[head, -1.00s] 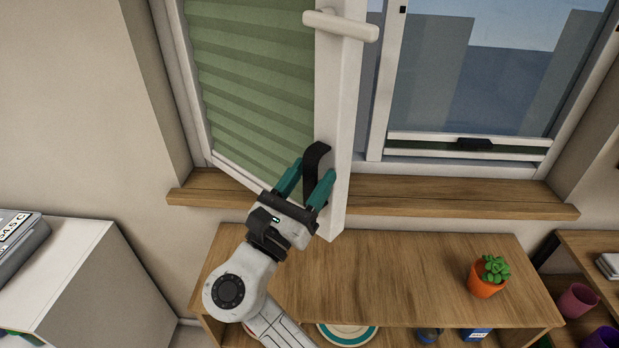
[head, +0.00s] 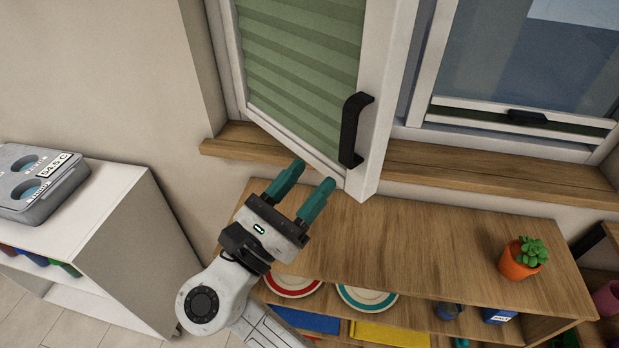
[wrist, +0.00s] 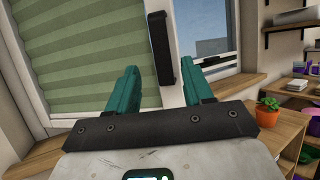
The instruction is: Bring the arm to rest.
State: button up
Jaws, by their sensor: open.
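My gripper (head: 308,189) is open and empty, with its two teal fingers apart. It is in front of the open window sash (head: 377,110), a little below and left of the sash's black handle (head: 352,130). A gap shows between the fingertips and the handle in the head view. In the wrist view the fingers (wrist: 160,88) point up toward the sash, and the black handle (wrist: 161,48) stands beyond them, between the two tips. My arm reaches up from the bottom of the head view.
A wooden shelf unit (head: 430,250) stands below the sill (head: 450,175), with a potted succulent (head: 520,262) on top and plates inside. A white cabinet (head: 120,215) with a grey device (head: 40,180) is at left. A second window pane (head: 520,70) is at right.

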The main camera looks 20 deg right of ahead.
dwell(0.3)
jog(key=s+d+f+m+g+y, duration=0.3)
jog(key=s+d+f+m+y, duration=0.15)
jog(key=d+f, duration=0.4)
jog(key=s+d+f+m+g+y, duration=0.35)
jog(key=d+f+m, duration=0.25)
jog(key=d+f, duration=0.3)
jog(key=s+a+f+m+g+y, duration=0.1)
jog(key=s+a+f+m+y, duration=0.1)
jog(key=s+f+m+y, duration=0.4)
jog(key=s+a+f+m+g+y, duration=0.1)
jog(key=s+a+f+m+y, duration=0.1)
jog(key=s+f+m+y, duration=0.4)
jog(key=s+f+m, duration=0.1)
jog(key=s, duration=0.4)
jog(key=shift+s+f, duration=0.2)
jog(key=shift+f, duration=0.15)
jog(key=shift+g, duration=0.25)
